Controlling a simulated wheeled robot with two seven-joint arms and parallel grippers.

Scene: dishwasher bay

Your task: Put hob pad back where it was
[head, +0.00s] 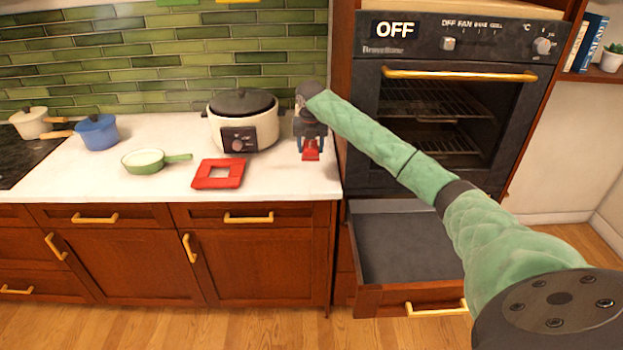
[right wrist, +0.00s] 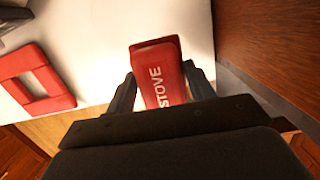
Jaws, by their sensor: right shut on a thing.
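The hob pad appears to be the red block marked STOVE (right wrist: 160,75). It sits between the two dark fingers of my right gripper (head: 311,143), which is shut on it. In the head view the pad (head: 311,154) shows as a small red piece below the gripper, over the right end of the counter. I cannot tell whether it touches the counter. A flat red square frame with an opening (head: 204,181) lies on the counter to the left; it also shows at the left of the right wrist view (right wrist: 60,100). My left gripper is not in view.
A white cooker with a dark lid (head: 264,132) stands just left of my gripper. A green pan (head: 145,165), a blue pot (head: 97,133) and a black hob (head: 15,165) are farther left. The oven (head: 440,120) stands right, above an open empty drawer (head: 400,245).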

